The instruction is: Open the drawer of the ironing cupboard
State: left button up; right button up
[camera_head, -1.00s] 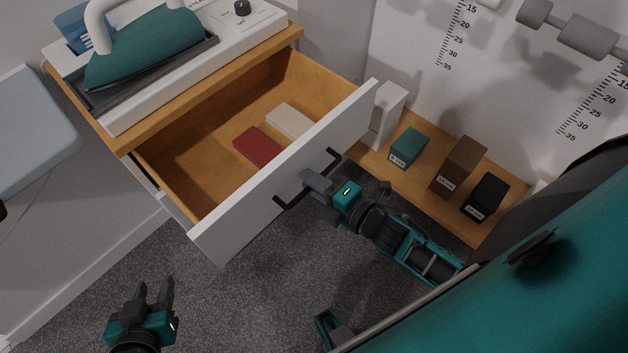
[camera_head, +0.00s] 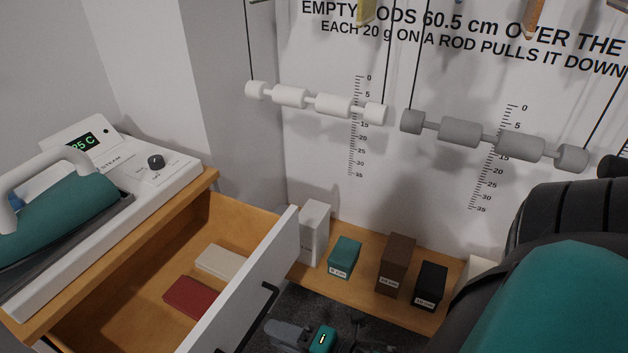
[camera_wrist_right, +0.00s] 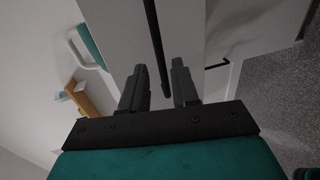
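The drawer (camera_head: 262,286) of the ironing cupboard stands pulled well out, its wooden inside showing. A red box (camera_head: 187,297) and a cream box (camera_head: 221,262) lie in it. My right gripper (camera_head: 272,329) is beside the handle, low in the head view. In the right wrist view its two fingers (camera_wrist_right: 160,88) are apart, with the dark handle bar (camera_wrist_right: 156,45) lying in line with the gap between them. Contact with the bar is not visible. My left gripper is out of view.
A teal iron (camera_head: 60,215) rests on its white station (camera_head: 150,190) on the cupboard top. Right of the drawer, a wooden shelf (camera_head: 360,295) holds several small boxes, including a teal one (camera_head: 344,258). White and grey rods (camera_head: 330,105) hang before the wall scales.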

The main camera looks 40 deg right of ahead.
jog(key=v, duration=0.7)
jog(key=shift+w, duration=0.15)
jog(key=w+a+f+m+g+h, duration=0.3)
jog(key=w+a+m+g, duration=0.1)
jog(key=m, duration=1.5)
jog(key=shift+w+a, duration=0.2)
jog(key=shift+w, duration=0.55)
